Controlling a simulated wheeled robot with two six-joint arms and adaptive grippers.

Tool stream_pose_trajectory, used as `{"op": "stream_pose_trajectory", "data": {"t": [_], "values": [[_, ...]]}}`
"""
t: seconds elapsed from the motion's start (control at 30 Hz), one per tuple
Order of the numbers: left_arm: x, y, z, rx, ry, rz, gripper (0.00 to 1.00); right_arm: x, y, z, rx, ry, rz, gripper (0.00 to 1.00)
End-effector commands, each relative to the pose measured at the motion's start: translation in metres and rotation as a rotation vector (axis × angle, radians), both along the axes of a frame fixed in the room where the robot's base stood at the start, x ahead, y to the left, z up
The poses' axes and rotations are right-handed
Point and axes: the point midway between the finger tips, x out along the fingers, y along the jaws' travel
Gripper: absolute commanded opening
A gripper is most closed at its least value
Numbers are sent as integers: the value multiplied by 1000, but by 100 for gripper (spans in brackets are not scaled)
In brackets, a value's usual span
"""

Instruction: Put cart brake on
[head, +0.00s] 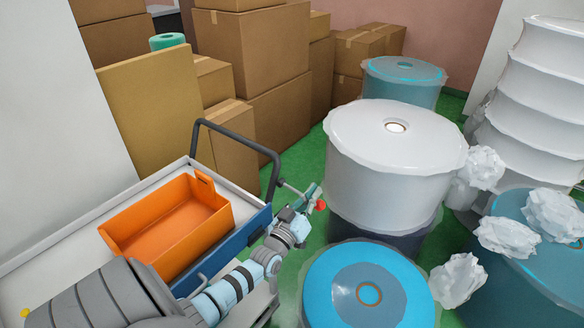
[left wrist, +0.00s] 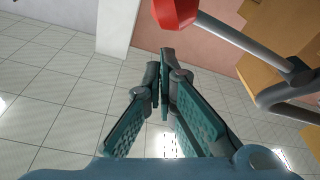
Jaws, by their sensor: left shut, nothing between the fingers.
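The cart (head: 56,239) has a flat white top, a blue side and a dark tubular handle (head: 240,136). A brake lever with a red knob (head: 321,205) sticks out near the handle's right end. In the left wrist view the red knob (left wrist: 173,12) is at the top edge, on a grey rod (left wrist: 240,40). My left gripper (head: 313,194) is beside the knob in the head view. In the left wrist view its teal fingers (left wrist: 161,66) are together and empty, just below the knob. I cannot tell whether they touch it. My right gripper is not in view.
An orange bin (head: 170,220) sits on the cart. Large wrapped rolls, one white (head: 385,150) and one blue (head: 368,285), stand close to the right of my left gripper. Cardboard boxes (head: 265,55) are stacked behind. Crumpled white bundles (head: 459,280) are at the right.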

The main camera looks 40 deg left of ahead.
Motion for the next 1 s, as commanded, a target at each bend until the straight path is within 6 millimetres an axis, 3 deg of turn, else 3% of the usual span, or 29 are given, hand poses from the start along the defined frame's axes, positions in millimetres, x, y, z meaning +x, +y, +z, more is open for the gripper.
{"op": "stream_pose_trajectory", "data": {"t": [0.1,0.4,1.0], "values": [[0,-3,-17,86,10,0,0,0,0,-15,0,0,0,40],[1,-7,-35,238,24,0,0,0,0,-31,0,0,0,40],[0,-7,-40,283,33,0,0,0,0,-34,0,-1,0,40]]}}
